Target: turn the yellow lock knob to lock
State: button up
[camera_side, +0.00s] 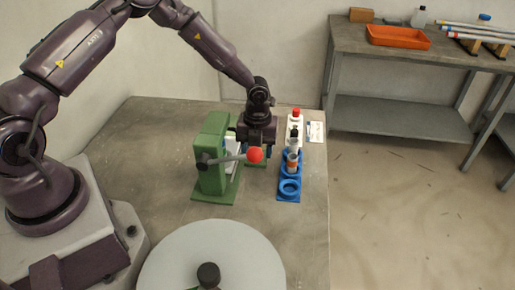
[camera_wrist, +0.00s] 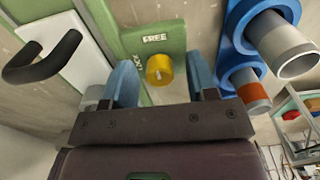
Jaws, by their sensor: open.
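The yellow lock knob (camera_wrist: 160,69) sits on the green frame jig (camera_wrist: 165,25), with the word FREE above it and LOCK to its left in the wrist view. A small pale mark shows on the knob, but I cannot tell its setting. My gripper (camera_wrist: 161,76) is open, with one blue fingertip on each side of the knob and a visible gap to both. In the side view my gripper (camera_side: 257,140) is low beside the green jig (camera_side: 213,165), behind the red-balled lever. The knob is hidden there.
The red ball (camera_side: 255,155) on the jig's lever sticks out in front of my gripper. A blue rack (camera_side: 289,193) with several cylindrical parts stands close to the right. A grey round table (camera_side: 235,245) is in the foreground. A black handle (camera_wrist: 45,60) shows at left in the wrist view.

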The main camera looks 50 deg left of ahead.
jog(key=shift+f, duration=0.1)
jog(key=c, duration=0.9)
jog(key=shift+n, duration=0.4)
jog(key=n, duration=0.3)
jog(key=shift+n, duration=0.4)
jog(key=n, duration=0.4)
jog(key=shift+n, duration=0.3)
jog(key=n, duration=0.8)
jog(key=shift+n, duration=0.3)
